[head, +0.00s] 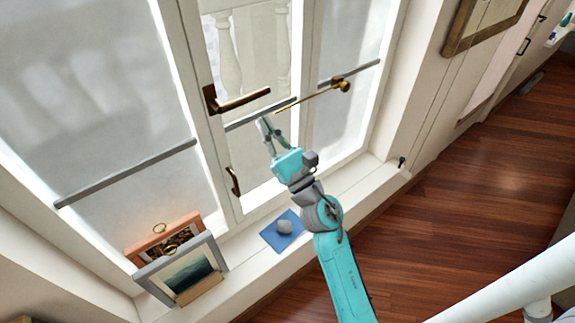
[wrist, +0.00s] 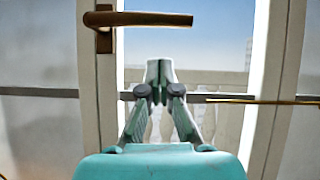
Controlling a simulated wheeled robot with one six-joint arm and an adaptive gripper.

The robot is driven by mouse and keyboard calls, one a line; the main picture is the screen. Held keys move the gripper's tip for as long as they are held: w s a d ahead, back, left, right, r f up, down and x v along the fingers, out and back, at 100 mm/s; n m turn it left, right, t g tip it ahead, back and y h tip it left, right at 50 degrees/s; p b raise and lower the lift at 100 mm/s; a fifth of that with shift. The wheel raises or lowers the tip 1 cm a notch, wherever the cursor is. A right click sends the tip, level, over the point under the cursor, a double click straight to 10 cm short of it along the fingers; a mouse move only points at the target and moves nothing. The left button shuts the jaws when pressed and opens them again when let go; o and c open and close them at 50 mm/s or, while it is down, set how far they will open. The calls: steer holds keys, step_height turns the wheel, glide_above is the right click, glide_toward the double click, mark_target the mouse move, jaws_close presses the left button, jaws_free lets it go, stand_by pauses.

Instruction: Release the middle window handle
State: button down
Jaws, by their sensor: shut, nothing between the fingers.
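The middle window handle (head: 236,100) is a dark bronze lever on the window frame, lying nearly level and pointing right. In the wrist view the handle (wrist: 138,19) shows at the upper left, above my gripper. My gripper (head: 264,122) is turquoise and sits below the handle, apart from it. In the wrist view the fingertips of my gripper (wrist: 158,72) are together with nothing between them. The gripper is in front of the glass pane (wrist: 215,45).
A brass rod (head: 318,97) with a knob crosses the window to the right. A smaller dark handle (head: 233,181) is lower on the frame. Picture frames (head: 184,267) and a blue book (head: 270,236) with a grey stone (head: 285,227) are on the sill.

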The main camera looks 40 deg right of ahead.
steer(key=v, duration=1)
steer(key=shift+a, duration=0.15)
steer(key=s+a+f+n+g, duration=0.3)
steer(key=s+f+n, duration=0.2)
steer(key=s+n, duration=0.5)
steer(key=s+a+f+n+g, duration=0.3)
steer(key=s+f+n, duration=0.2)
steer(key=s+n, duration=0.6)
steer(key=s+a+f+n+g, duration=0.3)
steer(key=s+f+n+g, duration=0.1)
steer(key=s+n, duration=0.7)
steer(key=f+n, duration=0.1)
steer(key=n, duration=0.1)
steer(key=shift+s+a+n+h, duration=0.25)
steer(key=shift+a+n+h, duration=0.05)
steer(key=shift+a+h, duration=0.1)
